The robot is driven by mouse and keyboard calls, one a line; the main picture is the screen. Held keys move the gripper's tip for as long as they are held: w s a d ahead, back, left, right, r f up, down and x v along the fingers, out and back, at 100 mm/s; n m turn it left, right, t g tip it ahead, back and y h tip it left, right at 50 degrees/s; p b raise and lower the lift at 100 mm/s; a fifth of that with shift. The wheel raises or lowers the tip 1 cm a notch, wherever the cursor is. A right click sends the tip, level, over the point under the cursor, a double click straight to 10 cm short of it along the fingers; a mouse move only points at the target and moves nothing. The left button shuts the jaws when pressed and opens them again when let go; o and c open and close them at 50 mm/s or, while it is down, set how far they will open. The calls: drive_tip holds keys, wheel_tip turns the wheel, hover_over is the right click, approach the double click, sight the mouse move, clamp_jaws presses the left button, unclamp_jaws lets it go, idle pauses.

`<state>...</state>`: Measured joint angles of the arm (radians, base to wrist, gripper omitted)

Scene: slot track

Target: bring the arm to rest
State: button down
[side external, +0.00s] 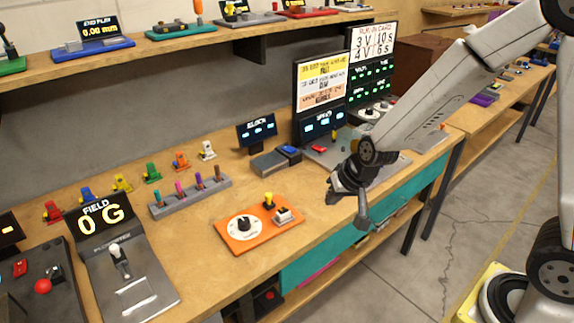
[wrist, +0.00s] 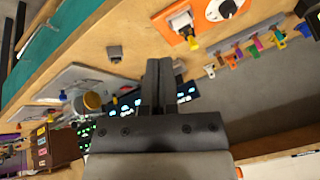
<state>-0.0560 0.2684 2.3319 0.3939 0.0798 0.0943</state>
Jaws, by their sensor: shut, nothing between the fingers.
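My gripper (side external: 348,207) hangs in the air near the front edge of the wooden workbench (side external: 340,216), to the right of the orange panel (side external: 228,233) in the side view. In the wrist view my gripper (wrist: 161,62) has its two dark fingers together, with nothing between them. The fingers appear clear of the objects on the bench.
The orange panel carries a dial, a yellow knob and a switch. A grey strip (side external: 190,202) with several coloured pegs lies behind it. A "FIELD 0 G" console (side external: 115,265) stands at left. Signs and small displays stand behind my gripper. A shelf (side external: 200,48) runs above.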

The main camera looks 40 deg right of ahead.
drive_tip(key=s+d+n+g, duration=0.1)
drive_tip(key=s+n, duration=0.1)
drive_tip(key=s, duration=0.3)
drive_tip(key=s+d+r+n+g, duration=0.1)
drive_tip(key=s+n, duration=0.1)
drive_tip(key=s, duration=0.4)
drive_tip(key=shift+d+n+g+h, duration=0.3)
drive_tip(key=shift+d+n+g, duration=0.05)
drive_tip(key=shift+n+g, duration=0.05)
drive_tip(key=shift+r, duration=0.1)
